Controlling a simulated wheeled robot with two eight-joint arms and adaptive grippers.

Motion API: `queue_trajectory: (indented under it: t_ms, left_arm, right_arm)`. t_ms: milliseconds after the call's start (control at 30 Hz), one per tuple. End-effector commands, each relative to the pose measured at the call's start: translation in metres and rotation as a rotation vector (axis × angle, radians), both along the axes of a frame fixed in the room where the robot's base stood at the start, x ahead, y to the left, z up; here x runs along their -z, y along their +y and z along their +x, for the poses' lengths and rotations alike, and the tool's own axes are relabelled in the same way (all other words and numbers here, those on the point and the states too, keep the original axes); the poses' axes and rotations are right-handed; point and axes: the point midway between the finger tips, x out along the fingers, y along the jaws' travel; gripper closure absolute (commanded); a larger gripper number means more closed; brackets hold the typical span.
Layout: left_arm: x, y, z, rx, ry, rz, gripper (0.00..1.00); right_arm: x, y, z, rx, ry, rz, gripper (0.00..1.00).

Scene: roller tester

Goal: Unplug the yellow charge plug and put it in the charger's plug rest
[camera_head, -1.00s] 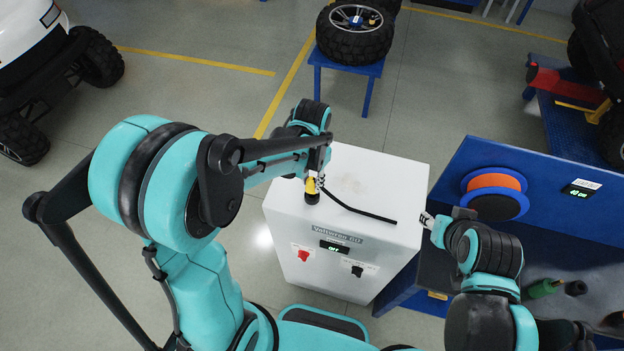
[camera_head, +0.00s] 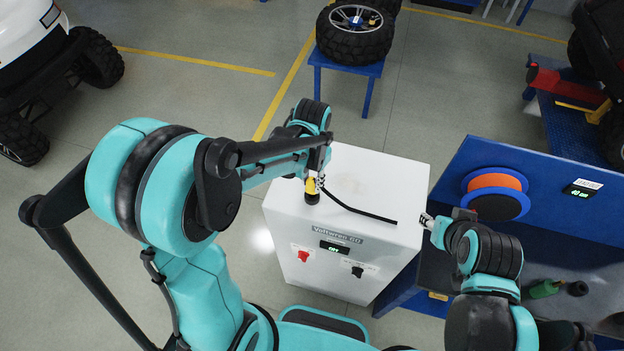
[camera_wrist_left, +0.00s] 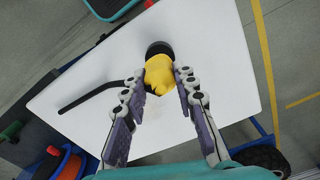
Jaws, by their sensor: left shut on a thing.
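The yellow charge plug (camera_head: 312,186) has a black end and a black cable (camera_head: 362,212). It is over the left part of the white charger (camera_head: 368,178), black end toward the charger's front. My left gripper (camera_head: 317,179) is shut on it. In the left wrist view the plug (camera_wrist_left: 159,75) sits between the finger pads, its black end pointing away. Whether the black end touches the charger is hard to tell. My right gripper (camera_head: 427,221) is beside the charger's right edge, too small to read its fingers. I cannot make out the plug rest.
The charger's front has a green display, a red part (camera_head: 303,256) and a black part (camera_head: 357,271). A blue tester panel (camera_head: 540,190) with an orange disc stands at right. A wheel (camera_head: 354,33) rests on a blue stand behind. Open floor lies to the left.

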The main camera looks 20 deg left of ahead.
Motion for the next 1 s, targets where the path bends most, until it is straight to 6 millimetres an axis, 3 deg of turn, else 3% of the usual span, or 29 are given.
queue_trajectory:
  t_ms: [1000]
  left_arm:
    - [0.032, 0.0, 0.0, 0.0, 0.0, 0.0, 1.0]
  right_arm:
    - [0.03, 0.0, 0.0, 0.0, 0.0, 0.0, 0.6]
